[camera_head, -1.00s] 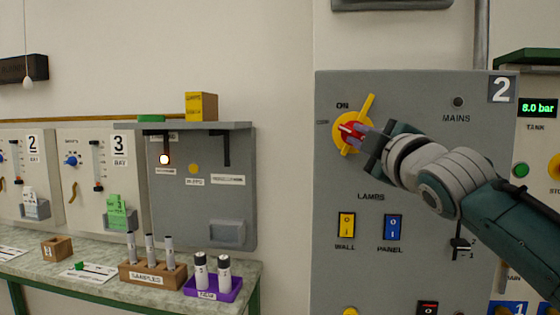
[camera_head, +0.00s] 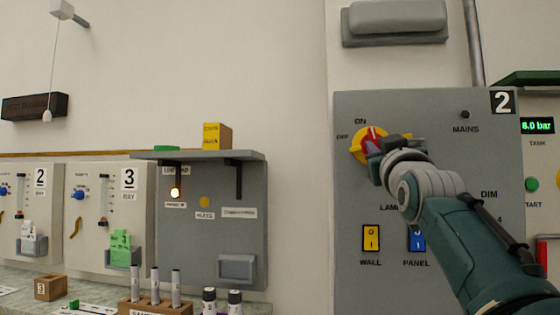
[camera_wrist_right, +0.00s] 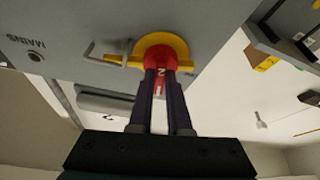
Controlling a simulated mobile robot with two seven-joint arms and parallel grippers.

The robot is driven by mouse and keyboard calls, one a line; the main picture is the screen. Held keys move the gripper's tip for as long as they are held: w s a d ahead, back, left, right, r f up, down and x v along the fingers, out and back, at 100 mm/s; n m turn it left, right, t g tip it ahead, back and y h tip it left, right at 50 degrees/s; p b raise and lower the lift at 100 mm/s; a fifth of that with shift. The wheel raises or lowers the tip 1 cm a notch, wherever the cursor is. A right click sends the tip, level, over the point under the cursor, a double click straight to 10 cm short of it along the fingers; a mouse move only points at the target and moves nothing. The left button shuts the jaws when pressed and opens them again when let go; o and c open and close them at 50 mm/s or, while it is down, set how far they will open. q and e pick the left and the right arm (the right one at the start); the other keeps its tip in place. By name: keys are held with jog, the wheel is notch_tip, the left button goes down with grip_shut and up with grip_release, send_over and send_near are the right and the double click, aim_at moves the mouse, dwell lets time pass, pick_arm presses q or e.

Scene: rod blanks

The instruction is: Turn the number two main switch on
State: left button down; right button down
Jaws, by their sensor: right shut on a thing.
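The number two main switch is a yellow disc (camera_head: 358,150) with a red handle (camera_head: 369,138) on the grey panel (camera_head: 350,205) marked 2. My right gripper (camera_head: 376,147) is shut on the red handle, which also shows between the dark fingers in the right wrist view (camera_wrist_right: 160,60). The handle stands nearly upright, towards the ON label; the OFF label is at its left. The disc's yellow tab (camera_wrist_right: 117,61) points towards the MAINS side. The MAINS lamp (camera_head: 465,115) looks dark. My left gripper is out of view.
A yellow WALL switch (camera_head: 371,238) and a blue PANEL switch (camera_head: 416,240) sit below on the panel, close to my right arm. A grey lamp housing (camera_head: 395,22) is above. A shelf (camera_head: 200,155) with a yellow box (camera_head: 217,136) is at left.

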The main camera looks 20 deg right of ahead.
jog(key=m+g+h+b, duration=0.1)
jog(key=m, duration=0.2)
jog(key=shift+a+f+h, duration=0.1)
jog(key=shift+h, duration=0.3)
jog(key=shift+m, duration=0.5)
jog(key=c, duration=0.9)
grip_release()
jog(key=shift+o, duration=0.2)
